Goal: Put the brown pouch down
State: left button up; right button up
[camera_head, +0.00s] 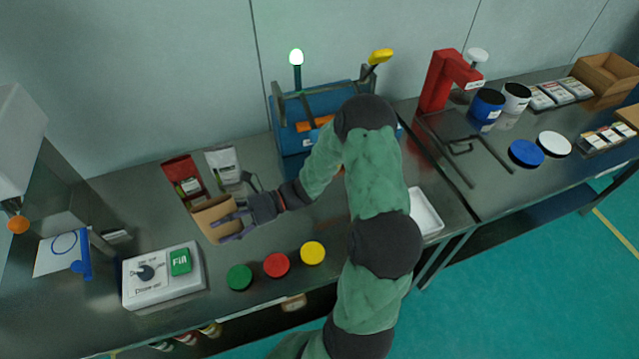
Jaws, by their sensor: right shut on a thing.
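The brown pouch (209,212) is at the left-middle of the metal table, tilted, in front of a red pouch and a white pouch. My right gripper (232,222) is shut on the brown pouch, with its fingers across the pouch's right side. I cannot tell whether the pouch's bottom touches the table. My right arm reaches in from the bottom right and hides part of the table. My left gripper is not in view.
A red pouch (183,180) and a white pouch (223,165) stand just behind. A control box (163,290) with a green Fill button is front left. Green (239,277), red (276,265) and yellow (312,253) round lids lie in front. A blue machine (290,140) stands behind; a white tray (426,213) lies right.

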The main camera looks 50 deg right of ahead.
jog(key=s+f+n+g+h+p, duration=0.25)
jog(key=s+n+g, duration=1.05)
jog(key=s+g, duration=0.7)
jog(key=s+d+n+g+h+p, duration=0.1)
jog(key=s+d+n+g+h, duration=0.45)
jog(key=d+n+h, duration=0.6)
jog(key=w+d+r+n+t+h+p, duration=0.1)
jog(key=w+d+n+t+h, duration=0.4)
jog(key=d+h, duration=0.4)
jog(key=w+d+r+n+t+h+p, duration=0.15)
jog(key=w+d+n+t+h, duration=0.25)
jog(key=w+d+h, duration=0.5)
jog(key=shift+g, duration=0.25)
jog(key=shift+w+d+f+b, duration=0.55)
jog(key=shift+w+d+f, duration=0.45)
jog(key=shift+d+f, duration=1.1)
jog(key=shift+w+d+f+b, duration=0.55)
jog(key=shift+w+d+f, duration=0.4)
jog(key=shift+d+f, duration=1.15)
jog(key=shift+w+d+f+b, duration=0.55)
jog(key=shift+w+d+f, duration=0.45)
jog(key=shift+d+f, duration=1.1)
